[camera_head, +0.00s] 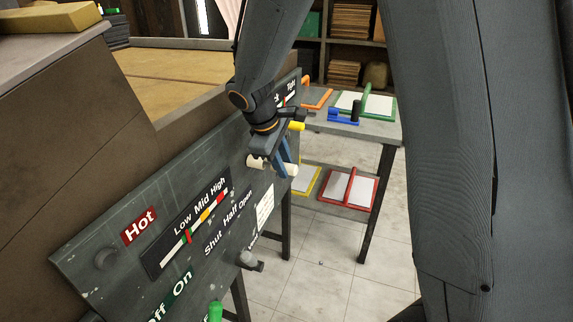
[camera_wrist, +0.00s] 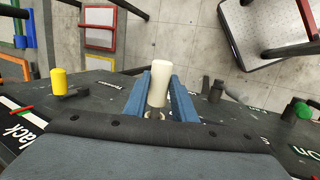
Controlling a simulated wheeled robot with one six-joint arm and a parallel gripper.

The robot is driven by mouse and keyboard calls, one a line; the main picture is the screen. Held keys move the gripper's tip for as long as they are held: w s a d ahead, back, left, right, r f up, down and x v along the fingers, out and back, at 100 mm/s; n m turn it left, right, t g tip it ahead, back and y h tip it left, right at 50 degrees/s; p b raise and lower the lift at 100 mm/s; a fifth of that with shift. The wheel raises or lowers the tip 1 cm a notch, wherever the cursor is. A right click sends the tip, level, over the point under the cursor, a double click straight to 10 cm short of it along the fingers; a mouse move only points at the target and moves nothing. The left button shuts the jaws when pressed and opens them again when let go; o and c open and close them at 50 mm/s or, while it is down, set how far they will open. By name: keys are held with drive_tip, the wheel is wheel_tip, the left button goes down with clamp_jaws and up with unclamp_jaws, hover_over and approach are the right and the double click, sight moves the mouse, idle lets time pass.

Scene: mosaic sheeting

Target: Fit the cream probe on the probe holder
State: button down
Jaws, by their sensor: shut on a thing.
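The cream probe (camera_wrist: 158,82) is a short pale cylinder between the two blue fingers of my gripper (camera_wrist: 159,95). My gripper is shut on it, and its far end sticks out past the fingertips. In the head view my gripper (camera_head: 284,155) is close in front of the dark panel. A cream part (camera_head: 257,162) shows on the panel side of the fingers and another on the outer side. Small pale pieces show under the probe's near end in the wrist view. The probe holder cannot be made out clearly, and I cannot tell whether the probe touches it.
The sloped panel (camera_head: 125,255) carries labels, a slider strip and several knobs. A yellow cylinder (camera_wrist: 59,82) stands near my gripper on one side, a dark knob (camera_wrist: 217,90) on the other. A grey table (camera_head: 385,129) with coloured frames stands behind.

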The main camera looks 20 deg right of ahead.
drive_tip(key=shift+w+a, duration=0.5)
drive_tip(key=shift+a, duration=0.25)
drive_tip(key=shift+w+a, duration=0.25)
drive_tip(key=shift+a, duration=0.05)
drive_tip(key=c, duration=1.4)
unclamp_jaws()
drive_tip(key=shift+a, duration=0.1)
drive_tip(key=b+v, duration=0.1)
drive_tip(key=v, duration=0.6)
drive_tip(key=shift+a+r+b, duration=0.1)
drive_tip(key=shift+r+b, duration=0.25)
drive_tip(key=shift+r, duration=0.05)
drive_tip(key=shift+s, duration=0.1)
